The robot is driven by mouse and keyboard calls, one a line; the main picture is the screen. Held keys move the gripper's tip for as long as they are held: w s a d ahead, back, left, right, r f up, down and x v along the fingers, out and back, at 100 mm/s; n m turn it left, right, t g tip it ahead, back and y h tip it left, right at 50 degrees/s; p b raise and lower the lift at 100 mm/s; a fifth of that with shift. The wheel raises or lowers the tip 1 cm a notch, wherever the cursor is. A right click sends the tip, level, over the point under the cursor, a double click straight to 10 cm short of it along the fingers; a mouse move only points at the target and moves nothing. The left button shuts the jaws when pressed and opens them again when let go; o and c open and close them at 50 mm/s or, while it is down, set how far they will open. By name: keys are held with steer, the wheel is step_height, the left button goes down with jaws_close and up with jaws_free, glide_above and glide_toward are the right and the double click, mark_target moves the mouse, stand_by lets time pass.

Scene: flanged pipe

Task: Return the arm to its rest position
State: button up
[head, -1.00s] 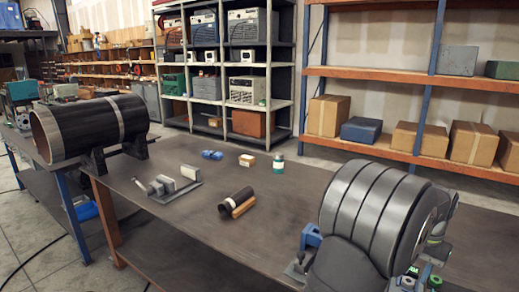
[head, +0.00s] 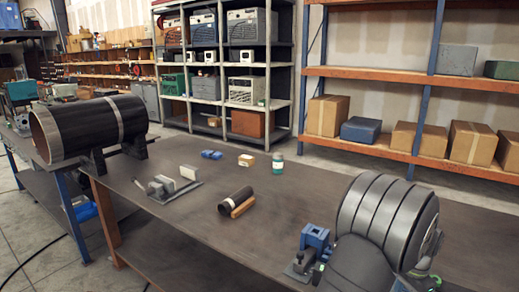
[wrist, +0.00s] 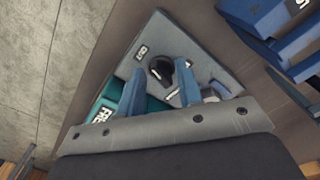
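My gripper (wrist: 160,68) shows in the wrist view as two blue fingers standing apart, with no object clearly held. Beyond and between the fingertips is a dark round part on a grey angular surface, with teal below it; I cannot tell exactly what these belong to. In the head view my bulky dark grey arm fills the lower right, and the gripper cannot be made out there. The black pipe (head: 85,128) rests on supports at the left end of the table, well apart from my arm.
On the brown table (head: 150,225) lie a grey clamp-like tool (head: 168,188), a dark cylinder with a wooden part (head: 236,201), a blue item (head: 211,154), a tan block (head: 246,160) and a teal jar (head: 277,163). A blue fixture (head: 313,237) stands close beside my arm.

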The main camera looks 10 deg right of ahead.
steer(key=m, duration=0.5)
steer(key=shift+w+m, duration=0.15)
steer(key=shift+m, duration=0.15)
step_height(320, 180, up, 7)
steer(key=shift+r, duration=0.15)
stand_by(0.5)
step_height(320, 180, up, 10)
steer(key=n, duration=1)
steer(key=f, duration=1.7)
steer(key=shift+d+f, duration=0.25)
steer(key=shift+d, duration=0.1)
steer(key=shift+c, duration=0.4)
jaws_close()
